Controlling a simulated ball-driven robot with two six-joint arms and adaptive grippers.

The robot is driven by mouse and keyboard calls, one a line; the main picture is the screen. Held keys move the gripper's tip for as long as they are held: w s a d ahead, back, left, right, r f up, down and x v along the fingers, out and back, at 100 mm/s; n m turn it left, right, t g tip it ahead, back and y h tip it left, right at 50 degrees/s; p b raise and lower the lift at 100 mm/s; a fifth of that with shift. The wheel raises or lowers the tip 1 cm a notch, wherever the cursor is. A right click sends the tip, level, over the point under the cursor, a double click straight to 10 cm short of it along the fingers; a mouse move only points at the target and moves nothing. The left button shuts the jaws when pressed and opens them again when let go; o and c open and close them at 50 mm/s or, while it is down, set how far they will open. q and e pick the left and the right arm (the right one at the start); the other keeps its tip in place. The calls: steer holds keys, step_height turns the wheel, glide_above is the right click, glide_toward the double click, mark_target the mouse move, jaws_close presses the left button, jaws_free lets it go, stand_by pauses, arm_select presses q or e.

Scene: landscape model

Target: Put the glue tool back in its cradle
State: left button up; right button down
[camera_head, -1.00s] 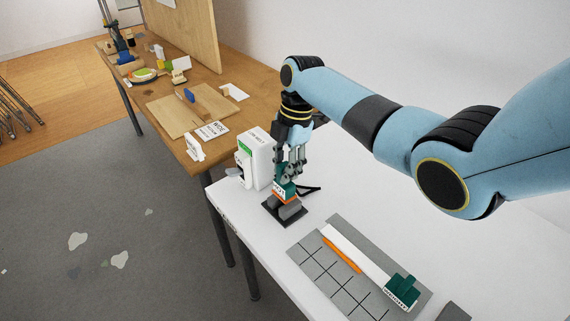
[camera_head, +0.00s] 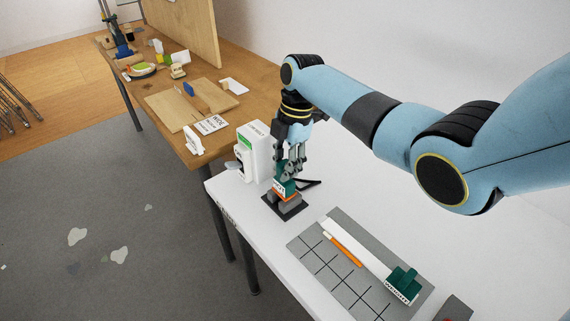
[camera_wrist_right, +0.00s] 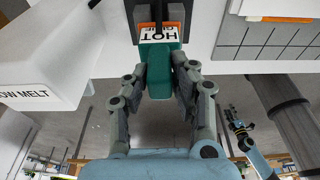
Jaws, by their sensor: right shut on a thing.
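The glue tool (camera_head: 284,190) is green with an orange band and a white "HOT" label. It is upright at its dark grey cradle (camera_head: 290,208) on the white table, its lower end at the cradle's blocks; whether it is fully seated is hidden. My right gripper (camera_head: 287,177) comes down from above and is shut on the tool's green upper part. In the right wrist view the green body of the tool (camera_wrist_right: 158,80) sits between the fingers. My left gripper (camera_wrist_right: 236,125) appears small in the right wrist view, away from the tool; its jaws are unclear.
A white "LOW MELT" box (camera_head: 256,150) stands close behind and left of the gripper. A black cable (camera_head: 310,183) lies beside the cradle. A grey gridded mat (camera_head: 340,285) with an orange-and-white strip and a green block (camera_head: 403,280) lies in front. The table's left edge is near.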

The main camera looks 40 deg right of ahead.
steer(key=shift+f, duration=0.2)
steer(key=c, duration=1)
jaws_free()
steer(key=shift+c, duration=0.2)
steer(key=v, duration=1.2)
